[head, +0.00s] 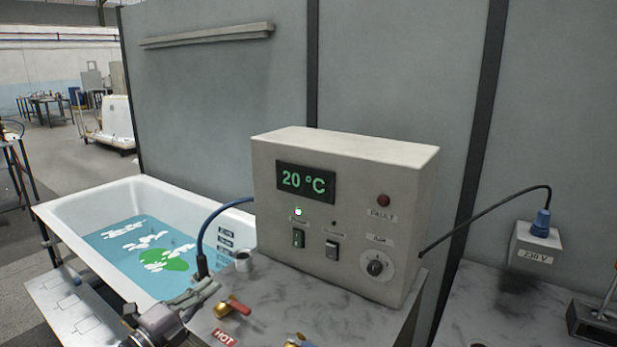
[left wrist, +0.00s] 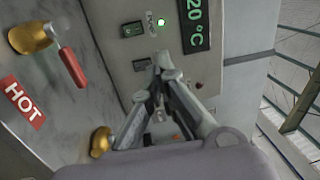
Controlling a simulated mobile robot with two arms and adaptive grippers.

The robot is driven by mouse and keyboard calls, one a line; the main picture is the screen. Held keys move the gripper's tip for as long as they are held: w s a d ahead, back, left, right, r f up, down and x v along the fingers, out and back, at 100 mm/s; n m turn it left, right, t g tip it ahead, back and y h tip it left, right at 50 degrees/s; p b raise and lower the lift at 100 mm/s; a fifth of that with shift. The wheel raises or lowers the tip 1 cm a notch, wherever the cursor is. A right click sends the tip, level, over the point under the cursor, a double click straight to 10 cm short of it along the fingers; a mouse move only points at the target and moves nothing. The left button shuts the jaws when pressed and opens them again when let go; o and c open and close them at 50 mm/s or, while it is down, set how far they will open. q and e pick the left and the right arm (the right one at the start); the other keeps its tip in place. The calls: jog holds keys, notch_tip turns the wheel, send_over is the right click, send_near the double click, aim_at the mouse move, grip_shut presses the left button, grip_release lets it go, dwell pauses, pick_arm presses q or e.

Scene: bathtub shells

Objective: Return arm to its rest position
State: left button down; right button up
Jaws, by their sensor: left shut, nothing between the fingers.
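My left gripper (head: 205,291) is low in the head view, its arm coming in from the lower left. In the left wrist view its fingers (left wrist: 160,66) are closed together, with nothing between them. They point toward the front of the beige control box (head: 345,215), which also shows in the left wrist view (left wrist: 140,78). The box display (head: 305,182) reads 20 °C in green, and a small lamp (head: 298,212) below it is lit. My right gripper is not in view.
A red-handled brass valve (head: 232,307) with a HOT label (head: 224,337) is close to the left gripper. A water-filled bathtub (head: 85,204) is left; a 230 V socket (head: 536,247) is right.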

pick_arm(q)
jog(key=s+a+f+n+g+y, duration=0.35)
jog(key=s+f+n+y, duration=1)
jog(key=n, duration=0.55)
jog(key=s+d+f+n+g+h, duration=0.25)
jog(key=s+f+g, duration=0.25)
jog(key=s, duration=0.6)
jog(key=s+d+f+n+g+h, duration=0.1)
jog(key=s+d+f+g, duration=0.3)
jog(key=s, duration=0.8)
notch_tip(320, 180, down, 28)
jog(key=s+a+g, duration=0.2)
jog(key=s+a+f, duration=0.2)
jog(key=s+f, duration=1.2)
jog(key=s, duration=0.2)
jog(key=shift+a+f+m+g, duration=0.3)
jog(key=shift+f+m+g, duration=0.1)
jog(key=shift+m+g, duration=0.05)
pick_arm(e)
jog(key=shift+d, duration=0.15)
